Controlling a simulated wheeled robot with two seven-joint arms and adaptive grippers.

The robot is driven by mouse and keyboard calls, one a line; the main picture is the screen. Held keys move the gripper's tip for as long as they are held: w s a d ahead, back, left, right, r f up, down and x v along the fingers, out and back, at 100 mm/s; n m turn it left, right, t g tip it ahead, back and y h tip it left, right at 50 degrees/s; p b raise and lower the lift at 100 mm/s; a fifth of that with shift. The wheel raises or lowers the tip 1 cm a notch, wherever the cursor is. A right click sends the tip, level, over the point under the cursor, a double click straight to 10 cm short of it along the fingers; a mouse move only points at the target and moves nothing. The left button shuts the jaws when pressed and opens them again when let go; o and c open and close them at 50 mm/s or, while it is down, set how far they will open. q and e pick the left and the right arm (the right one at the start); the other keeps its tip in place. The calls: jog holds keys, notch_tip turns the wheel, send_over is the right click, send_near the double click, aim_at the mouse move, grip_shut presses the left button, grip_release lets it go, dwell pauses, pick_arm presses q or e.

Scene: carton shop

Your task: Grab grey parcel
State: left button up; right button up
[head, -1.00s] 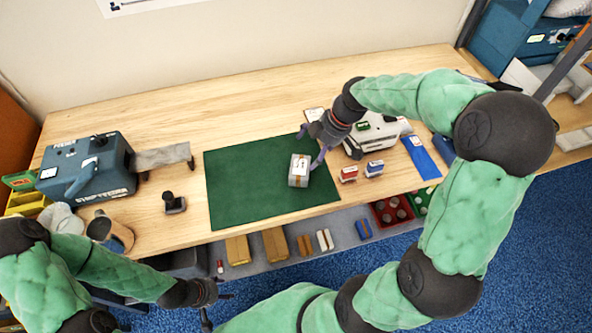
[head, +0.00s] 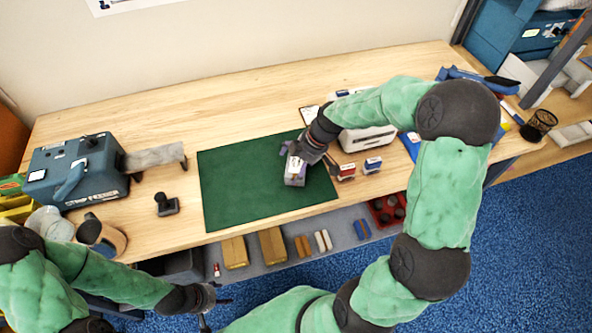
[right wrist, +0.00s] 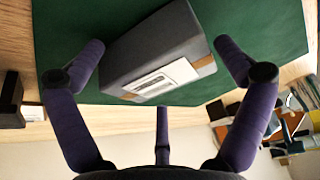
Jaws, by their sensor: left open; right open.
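The grey parcel (head: 295,172) sits on the green mat (head: 235,190), near the mat's right side. In the right wrist view the parcel (right wrist: 165,55) shows a white label and a brown tape strip. My right gripper (head: 297,157) is over the parcel and hides part of it. In the right wrist view the fingers of my right gripper (right wrist: 165,70) are spread, with the parcel between and beyond them. I cannot tell whether a finger touches it. My left gripper (head: 212,305) is open and empty, in front of the bench's front edge at the lower left.
Two small stamp-like boxes (head: 372,165) stand right of the mat, close to my right gripper. A white machine (head: 368,138) is behind them. A blue tape machine (head: 75,170) and a black stamp (head: 166,205) stand to the left. The mat's left part is clear.

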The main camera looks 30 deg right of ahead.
jog(key=shift+w+a+f, duration=0.1)
jog(key=shift+a+f, duration=0.05)
jog(key=shift+f, duration=0.25)
jog(key=shift+r, duration=0.1)
jog(key=c, duration=1.2)
jog(key=shift+c, duration=0.2)
jog(key=shift+r, duration=0.1)
